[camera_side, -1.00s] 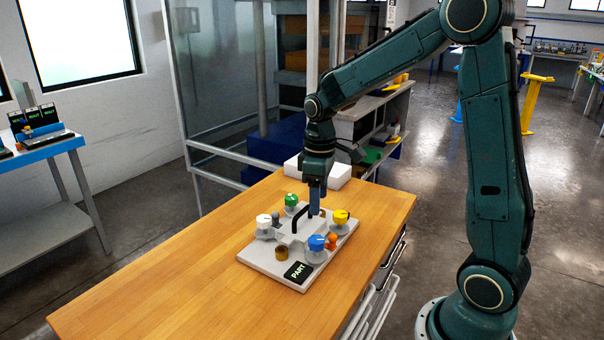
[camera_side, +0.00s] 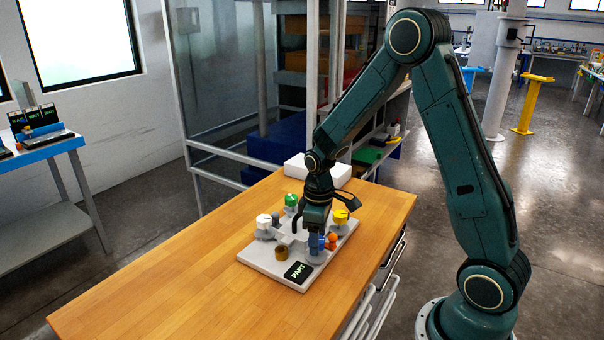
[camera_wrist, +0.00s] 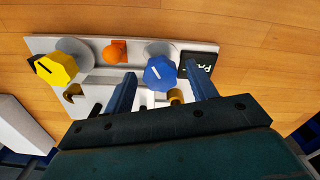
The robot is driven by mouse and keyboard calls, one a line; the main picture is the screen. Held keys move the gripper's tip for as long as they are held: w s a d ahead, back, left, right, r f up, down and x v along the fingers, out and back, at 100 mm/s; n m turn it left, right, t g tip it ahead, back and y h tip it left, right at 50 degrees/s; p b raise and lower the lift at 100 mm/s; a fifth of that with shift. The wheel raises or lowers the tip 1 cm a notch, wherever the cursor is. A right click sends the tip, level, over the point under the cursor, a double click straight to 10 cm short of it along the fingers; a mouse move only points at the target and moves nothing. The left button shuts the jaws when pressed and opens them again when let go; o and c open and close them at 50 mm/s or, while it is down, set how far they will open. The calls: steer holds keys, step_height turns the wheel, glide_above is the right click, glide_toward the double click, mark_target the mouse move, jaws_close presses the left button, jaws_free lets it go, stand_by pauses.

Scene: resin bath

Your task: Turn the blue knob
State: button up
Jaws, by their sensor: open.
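The blue knob (camera_wrist: 159,73) has a white mark on its top and sits on a round grey base on the light grey board (camera_side: 262,264). In the wrist view it lies between the two blue fingers of my gripper (camera_wrist: 162,88), with a gap on each side. In the side view my gripper (camera_side: 316,240) is low over the knob and mostly hides it. My gripper is open and holds nothing. Whether the fingertips reach down to the knob's height is hard to tell.
The board also carries a yellow knob (camera_side: 340,216), an orange knob (camera_side: 332,241), a white knob (camera_side: 263,221), a green knob (camera_side: 291,200), a brass-coloured cylinder (camera_side: 281,253) and a black PART label (camera_side: 298,272). A white box (camera_side: 331,171) stands behind. The wooden table (camera_side: 170,285) is clear at the front left.

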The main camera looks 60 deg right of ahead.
steer(key=c, duration=1)
steer(key=m, duration=1.2)
steer(key=shift+w+a, duration=0.1)
stand_by(0.4)
steer(key=o, duration=1)
